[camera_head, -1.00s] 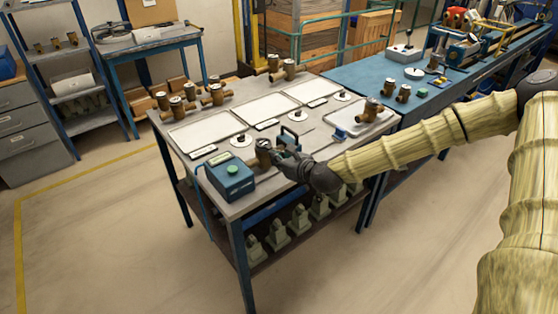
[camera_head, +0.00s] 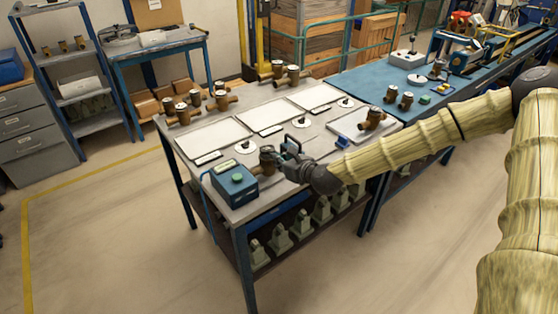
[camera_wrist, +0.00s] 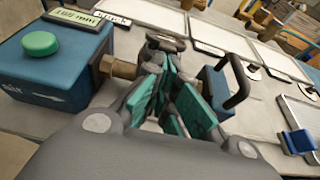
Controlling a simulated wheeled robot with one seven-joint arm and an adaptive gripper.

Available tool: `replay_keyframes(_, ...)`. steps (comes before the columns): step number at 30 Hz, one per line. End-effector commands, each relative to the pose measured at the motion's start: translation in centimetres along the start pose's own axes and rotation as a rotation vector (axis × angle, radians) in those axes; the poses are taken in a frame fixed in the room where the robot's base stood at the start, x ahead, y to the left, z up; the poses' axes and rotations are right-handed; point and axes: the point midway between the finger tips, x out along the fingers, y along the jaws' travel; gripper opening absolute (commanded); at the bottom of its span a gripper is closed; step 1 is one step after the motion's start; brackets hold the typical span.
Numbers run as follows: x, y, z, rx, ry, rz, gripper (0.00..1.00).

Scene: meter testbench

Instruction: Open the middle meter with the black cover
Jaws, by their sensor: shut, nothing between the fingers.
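The brass meter (camera_head: 268,158) sits at the front of the bench, between a blue box and a blue clamp. In the wrist view its dark round top (camera_wrist: 165,41) shows just beyond my fingertips, and a brass pipe stub joins it to the box. Most of its body is hidden behind my fingers. I cannot tell whether its black cover is up or down. My gripper (camera_head: 284,160) is to the right of the meter and close to it. In the wrist view my gripper (camera_wrist: 160,85) is shut and empty, its teal pads pointing at the meter; contact is unclear.
The blue box (camera_head: 234,185) with a green button stands left of the meter. A blue clamp with a black handle (camera_wrist: 238,85) stands close on the right. White trays (camera_head: 213,139) and black-knobbed discs lie behind. Other brass meters (camera_head: 181,110) stand along the back.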

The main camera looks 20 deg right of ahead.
Motion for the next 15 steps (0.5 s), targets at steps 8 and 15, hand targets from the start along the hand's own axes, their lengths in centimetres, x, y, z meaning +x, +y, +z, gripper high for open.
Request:
replay_keyframes(8, -0.1, 0.0, 0.9, 0.000, 0.000, 0.000, 0.00)
replay_keyframes(15, 0.0, 0.1, 1.6, 0.000, 0.000, 0.001, 0.00)
